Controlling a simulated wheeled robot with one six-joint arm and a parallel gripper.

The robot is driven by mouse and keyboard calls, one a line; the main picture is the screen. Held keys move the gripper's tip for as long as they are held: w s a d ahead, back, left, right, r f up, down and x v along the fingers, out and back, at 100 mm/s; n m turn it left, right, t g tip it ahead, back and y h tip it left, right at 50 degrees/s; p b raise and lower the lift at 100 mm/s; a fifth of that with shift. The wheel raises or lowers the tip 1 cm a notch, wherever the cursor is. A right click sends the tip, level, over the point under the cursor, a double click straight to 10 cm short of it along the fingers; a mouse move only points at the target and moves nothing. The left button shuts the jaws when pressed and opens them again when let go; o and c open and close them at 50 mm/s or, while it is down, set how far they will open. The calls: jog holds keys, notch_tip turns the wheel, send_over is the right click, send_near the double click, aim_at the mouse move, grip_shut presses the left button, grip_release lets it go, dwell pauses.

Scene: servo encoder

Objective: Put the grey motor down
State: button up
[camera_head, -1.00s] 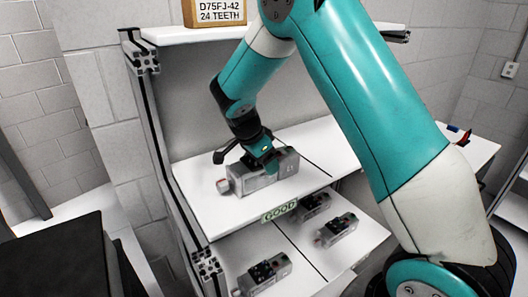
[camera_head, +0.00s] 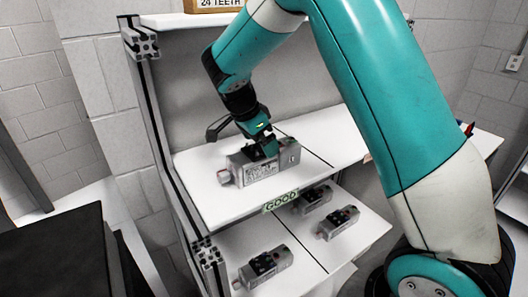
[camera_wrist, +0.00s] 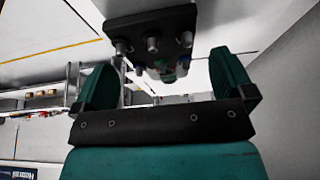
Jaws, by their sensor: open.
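The grey motor (camera_head: 257,168) lies on the upper white shelf board (camera_head: 205,205), behind the green GOOD label (camera_head: 280,202). My gripper (camera_head: 264,150) is open just above the motor's top, its fingers by the dark connectors. In the head view I cannot tell whether a finger still touches it. In the wrist view my gripper (camera_wrist: 165,85) shows two teal fingers spread apart with nothing clamped between them. A dark plate with several studs (camera_wrist: 150,35) fills the top of that view; I cannot tell what it is.
Several more grey motors, such as the front one (camera_head: 264,268), lie on the lower shelf. A metal upright post (camera_head: 165,150) stands close on the left. A cardboard box (camera_head: 215,5) sits on the top shelf. Bare board lies to the right of the motor.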

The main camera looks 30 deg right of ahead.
jog(key=shift+n+y, duration=0.3)
jog(key=shift+n, duration=0.5)
jog(key=r, duration=0.1)
jog(key=a+r, duration=0.1)
jog(key=s+a+r, duration=0.1)
jog(key=r, duration=0.1)
jog(key=shift+a, duration=0.25)
jog(key=s+a+r+n+y, duration=0.1)
jog(key=s+a+n+y, duration=0.1)
jog(key=s+a+n, duration=0.3)
jog(key=s+a+r+n+y, duration=0.2)
jog(key=s+a+n, duration=0.3)
jog(key=s+n, duration=0.5)
jog(key=s+a+r+n+y, duration=0.1)
jog(key=s+a+n+y, duration=0.3)
jog(key=s, duration=0.8)
jog(key=a+n, duration=0.2)
jog(key=n, duration=0.2)
jog(key=shift+s+r+n, duration=0.15)
jog(key=shift+s+n, duration=0.15)
notch_tip(320, 180, down, 3)
jog(key=b, duration=0.3)
jog(key=shift+r, duration=0.2)
